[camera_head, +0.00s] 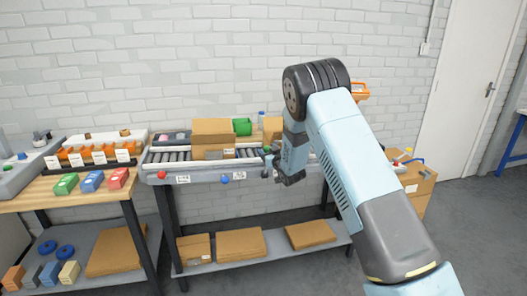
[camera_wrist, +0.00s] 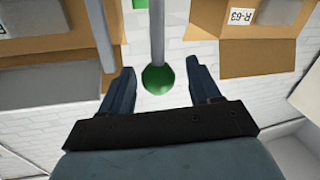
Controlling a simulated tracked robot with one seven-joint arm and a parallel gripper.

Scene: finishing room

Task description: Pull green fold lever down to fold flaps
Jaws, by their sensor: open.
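The green fold lever shows in the wrist view as a green ball knob (camera_wrist: 158,79) on a grey rod. My gripper (camera_wrist: 160,66) is open, with one finger on each side of the knob and a visible gap to both. In the head view my gripper (camera_head: 285,170) is at the front edge of the conveyor bench, and I cannot make out the lever there. An open cardboard box (camera_head: 212,131) stands on the conveyor (camera_head: 170,157). Cardboard flaps (camera_wrist: 200,48) show beyond my fingers in the wrist view.
A green bin (camera_head: 242,126) stands behind the conveyor. A wooden table (camera_head: 40,194) with red, blue and green boxes is at left. Flat cardboard lies on the lower shelf (camera_head: 270,240). A large carton (camera_head: 418,182) is at right. Open floor lies in front.

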